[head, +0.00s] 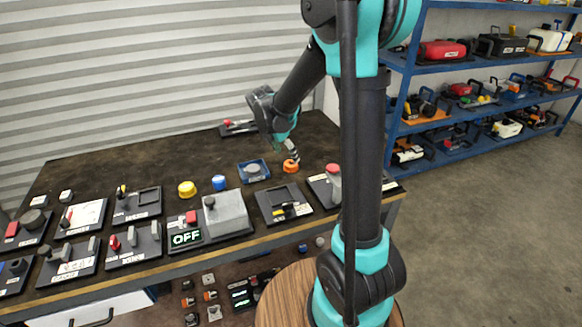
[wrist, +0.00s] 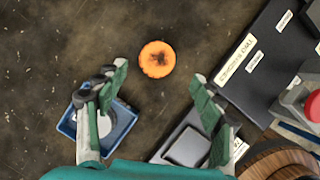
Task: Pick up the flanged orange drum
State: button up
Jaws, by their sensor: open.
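The orange drum (head: 291,166) stands on the dark table, right of the blue tray in the head view. In the wrist view the drum (wrist: 157,59) is seen from above as a round orange top with a dark mark in its middle. My gripper (head: 291,150) is above the table close to the drum. In the wrist view my gripper (wrist: 158,85) is open and empty. Its two green-padded fingers are well apart, and the drum lies between their lines, beyond the tips. Whether the gripper touches it cannot be told.
A blue tray (head: 243,178) with a grey round piece stands left of the drum. A blue cap (head: 219,183) and a yellow drum (head: 187,188) stand farther left. Black panels, one with a red knob (head: 333,170), line the front. The table behind the drum is mostly clear.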

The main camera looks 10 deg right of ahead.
aim_at(290, 164)
jog(key=shift+x, duration=2.8)
jog(key=shift+a, duration=0.15)
jog(key=c, duration=1.3)
